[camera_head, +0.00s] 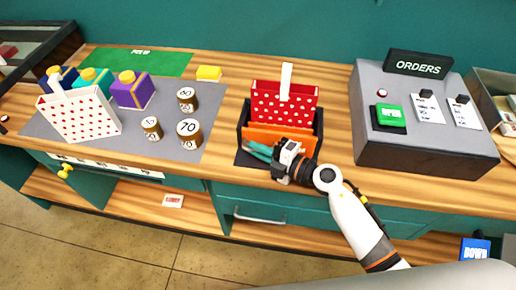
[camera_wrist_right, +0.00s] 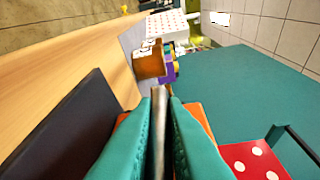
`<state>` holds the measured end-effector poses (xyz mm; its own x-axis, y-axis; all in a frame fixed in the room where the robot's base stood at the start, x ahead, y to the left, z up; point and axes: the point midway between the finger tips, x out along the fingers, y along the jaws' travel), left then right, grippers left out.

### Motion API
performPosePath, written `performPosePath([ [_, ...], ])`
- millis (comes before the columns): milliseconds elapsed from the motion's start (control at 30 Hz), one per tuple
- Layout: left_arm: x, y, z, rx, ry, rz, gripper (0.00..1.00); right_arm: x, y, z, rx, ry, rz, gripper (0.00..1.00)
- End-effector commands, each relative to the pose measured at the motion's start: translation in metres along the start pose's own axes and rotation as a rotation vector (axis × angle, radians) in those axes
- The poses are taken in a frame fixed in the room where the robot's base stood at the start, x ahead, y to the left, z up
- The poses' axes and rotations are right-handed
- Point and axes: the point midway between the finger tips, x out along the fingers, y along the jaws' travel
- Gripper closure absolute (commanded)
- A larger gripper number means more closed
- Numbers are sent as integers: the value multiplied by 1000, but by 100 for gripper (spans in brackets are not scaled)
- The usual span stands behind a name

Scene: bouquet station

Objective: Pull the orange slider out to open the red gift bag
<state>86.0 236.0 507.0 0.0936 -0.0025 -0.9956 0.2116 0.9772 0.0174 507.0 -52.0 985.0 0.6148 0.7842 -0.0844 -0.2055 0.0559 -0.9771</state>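The red gift bag (camera_head: 283,103) with white dots and a white handle stands upright in a black holder (camera_head: 319,127) at the middle of the counter. The orange slider (camera_head: 275,136) lies along its front, inside the holder. In the right wrist view, orange (camera_wrist_right: 199,118) shows on both sides of my fingers. My right gripper (camera_head: 256,151) is at the slider's front left. In the wrist view its teal fingers (camera_wrist_right: 161,98) are close together on a thin grey strip, apparently the slider's handle; where it joins the slider is hidden. My left gripper is not in view.
Left of the holder, several numbered brown pots (camera_head: 188,130) stand on a grey mat (camera_head: 212,121) beside a white dotted bag (camera_head: 82,115) and coloured boxes. The grey orders console (camera_head: 426,149) stands to the right. Bare wood separates it from the holder.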

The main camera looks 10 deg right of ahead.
Motion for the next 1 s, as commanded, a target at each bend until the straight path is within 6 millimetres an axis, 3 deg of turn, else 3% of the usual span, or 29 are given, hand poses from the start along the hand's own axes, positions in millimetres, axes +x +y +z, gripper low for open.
performPosePath([
  [167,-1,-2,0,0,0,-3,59,-1,0,1,-1,0,2,100],
  [467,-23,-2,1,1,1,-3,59,-16,8,39,2,-1,4,100],
  [767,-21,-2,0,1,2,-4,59,-17,11,40,-2,-2,4,100],
  [800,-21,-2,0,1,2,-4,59,-17,11,40,-2,-2,4,84],
  [900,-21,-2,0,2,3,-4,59,-17,11,40,-1,-1,3,68],
  [1000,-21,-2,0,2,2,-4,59,-17,10,40,-1,-1,2,68],
])
